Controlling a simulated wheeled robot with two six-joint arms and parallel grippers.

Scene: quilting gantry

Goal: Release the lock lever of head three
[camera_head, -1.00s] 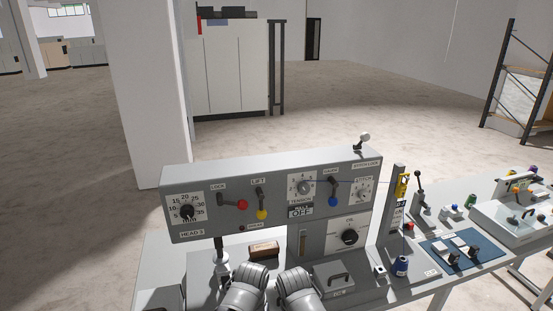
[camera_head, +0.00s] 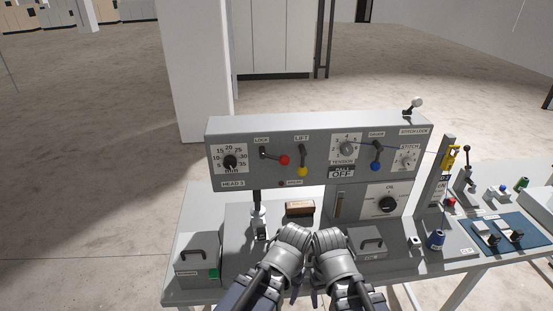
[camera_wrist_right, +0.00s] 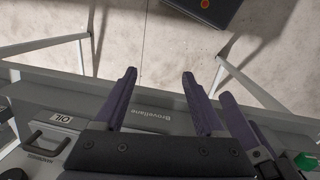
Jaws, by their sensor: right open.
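The head three panel (camera_head: 218,128) stands across the bench in the head view. Its lock lever (camera_head: 284,160) has a red knob and sits under the LOCK label, pointing right and slightly down. My right gripper (camera_head: 338,290) is in front of and below the panel, clear of the lever. In the right wrist view its fingers (camera_wrist_right: 158,75) are apart with nothing between them, pointing towards the bench's front edge. My left gripper (camera_head: 275,285) is close beside it at the left; its jaws do not show clearly. The lock lever is not in the wrist view.
The yellow-knobbed LIFT lever (camera_head: 302,171) is close right of the lock lever; a blue-knobbed lever (camera_head: 375,166) is farther right. A brown block (camera_head: 300,208) lies below the panel. A handled cover (camera_head: 371,244) is beside my right arm. A blue spool (camera_head: 436,240) stands farther right.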

